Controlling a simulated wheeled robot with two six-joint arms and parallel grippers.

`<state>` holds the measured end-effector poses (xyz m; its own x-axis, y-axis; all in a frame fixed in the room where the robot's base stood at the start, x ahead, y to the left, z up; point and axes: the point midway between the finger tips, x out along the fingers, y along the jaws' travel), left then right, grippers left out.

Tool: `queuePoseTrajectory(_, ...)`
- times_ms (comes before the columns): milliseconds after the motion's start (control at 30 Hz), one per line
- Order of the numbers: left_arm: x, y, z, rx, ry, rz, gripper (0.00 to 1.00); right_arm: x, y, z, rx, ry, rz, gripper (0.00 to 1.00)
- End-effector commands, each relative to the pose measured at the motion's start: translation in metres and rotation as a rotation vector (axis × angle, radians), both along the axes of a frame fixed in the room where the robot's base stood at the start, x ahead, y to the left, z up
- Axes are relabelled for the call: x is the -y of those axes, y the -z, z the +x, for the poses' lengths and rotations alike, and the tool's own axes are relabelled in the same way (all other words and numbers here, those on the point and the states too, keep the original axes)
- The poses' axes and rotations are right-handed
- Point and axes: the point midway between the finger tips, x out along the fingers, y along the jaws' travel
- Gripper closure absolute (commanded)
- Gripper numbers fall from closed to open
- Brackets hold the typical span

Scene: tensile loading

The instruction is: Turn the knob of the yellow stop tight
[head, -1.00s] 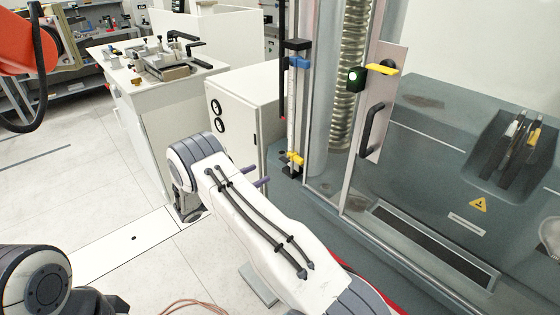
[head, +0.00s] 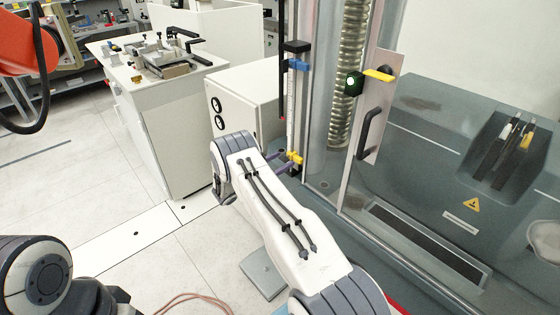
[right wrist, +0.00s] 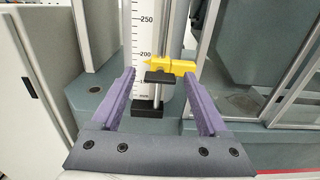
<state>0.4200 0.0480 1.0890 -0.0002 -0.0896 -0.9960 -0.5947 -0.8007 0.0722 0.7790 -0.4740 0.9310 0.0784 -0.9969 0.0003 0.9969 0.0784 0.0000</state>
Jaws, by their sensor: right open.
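The yellow stop (head: 295,157) sits low on the upright scale rail beside the machine's frame. In the right wrist view the yellow stop (right wrist: 178,66) has a pointer toward the scale near the 200 mark, and its dark knob (right wrist: 160,77) faces my camera. My right gripper (head: 284,162) reaches the stop from the front left. In the right wrist view the purple fingers of my right gripper (right wrist: 160,76) are open, one on each side of the knob, with visible gaps. My left gripper is not in view.
A blue stop (head: 298,64) sits higher on the same rail. A white cabinet (head: 238,100) stands left of the rail. The machine's door with a black handle (head: 369,131) is to the right. Open floor (head: 180,250) lies left of my right arm.

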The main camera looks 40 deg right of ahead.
Motion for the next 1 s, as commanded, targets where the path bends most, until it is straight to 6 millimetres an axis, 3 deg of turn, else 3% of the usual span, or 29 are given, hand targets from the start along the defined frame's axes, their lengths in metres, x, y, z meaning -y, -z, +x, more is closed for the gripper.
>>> queuePoseTrajectory(133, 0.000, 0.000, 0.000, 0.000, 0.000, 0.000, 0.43, 0.000, 0.000, 0.000, 0.000, 0.000, 0.000, 0.22)
queuePoseTrajectory(333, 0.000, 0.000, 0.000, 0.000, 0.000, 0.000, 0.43, -0.001, 0.000, 0.000, 0.000, 0.000, 0.000, 0.99)
queuePoseTrajectory(667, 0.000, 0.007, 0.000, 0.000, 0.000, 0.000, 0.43, -0.001, 0.002, 0.000, 0.036, 0.000, 0.003, 1.00)
queuePoseTrajectory(1000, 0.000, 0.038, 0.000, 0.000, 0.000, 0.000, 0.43, -0.001, 0.005, 0.000, 0.253, 0.000, 0.020, 1.00)
